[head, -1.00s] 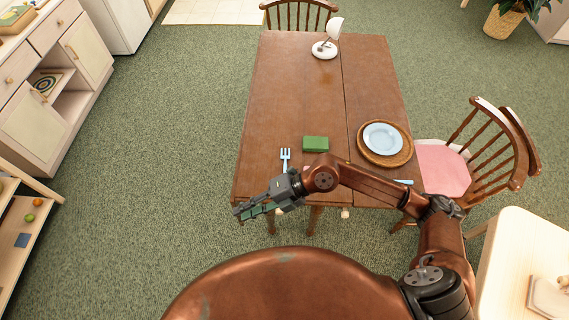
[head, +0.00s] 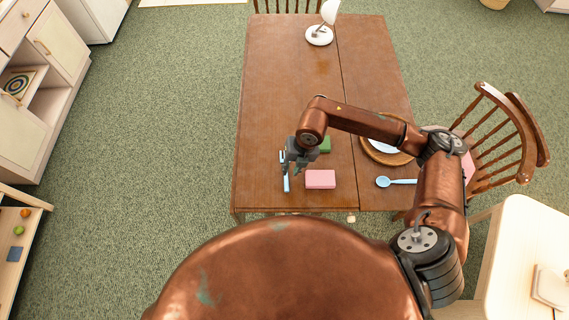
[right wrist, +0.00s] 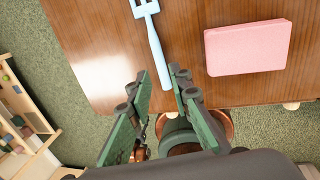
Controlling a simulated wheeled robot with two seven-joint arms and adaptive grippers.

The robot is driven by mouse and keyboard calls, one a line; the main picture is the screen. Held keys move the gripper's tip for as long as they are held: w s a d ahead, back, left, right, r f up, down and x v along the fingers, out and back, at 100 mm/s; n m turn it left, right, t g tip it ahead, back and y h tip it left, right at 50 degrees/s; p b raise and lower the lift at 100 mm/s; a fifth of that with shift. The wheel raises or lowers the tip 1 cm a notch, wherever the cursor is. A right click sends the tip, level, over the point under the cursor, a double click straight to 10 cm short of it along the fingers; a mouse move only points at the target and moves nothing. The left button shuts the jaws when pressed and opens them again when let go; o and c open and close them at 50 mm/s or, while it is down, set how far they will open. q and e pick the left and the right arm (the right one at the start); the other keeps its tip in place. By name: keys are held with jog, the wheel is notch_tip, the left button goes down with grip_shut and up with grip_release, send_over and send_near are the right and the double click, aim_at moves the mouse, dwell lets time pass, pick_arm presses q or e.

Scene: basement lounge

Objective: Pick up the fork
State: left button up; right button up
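The light blue fork (head: 286,184) lies on the brown wooden table (head: 285,80) near its front left edge, handle toward me. My right gripper (head: 293,163) is above it and hides part of it in the head view. In the right wrist view the fork (right wrist: 155,45) shows tines at the top and its handle running down toward the gap between the fingers. My left gripper is in no view.
A pink block (head: 320,179) lies just right of the fork. A green block (head: 325,145) is behind it. A blue spoon (head: 383,182) and a plate (head: 383,147) on a round mat lie to the right. A white lamp (head: 319,35) stands at the far end.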

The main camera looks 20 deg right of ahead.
aim_at(287, 178)
jog(key=f, duration=0.3)
jog(key=shift+w+a+f, duration=0.15)
jog(key=shift+a+f, duration=0.1)
jog(key=shift+a, duration=0.1)
jog(key=shift+a+f+b, duration=0.2)
jog(key=shift+f+b, duration=0.1)
jog(key=shift+f, duration=0.9)
jog(key=shift+w+f, duration=0.1)
jog(key=shift+f, duration=0.1)
jog(key=c, duration=0.5)
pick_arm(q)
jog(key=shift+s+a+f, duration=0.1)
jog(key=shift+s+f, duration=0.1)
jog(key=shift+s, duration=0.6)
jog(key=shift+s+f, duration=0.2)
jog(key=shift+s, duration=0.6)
pick_arm(e)
jog(key=shift+r, duration=0.1)
grip_shut()
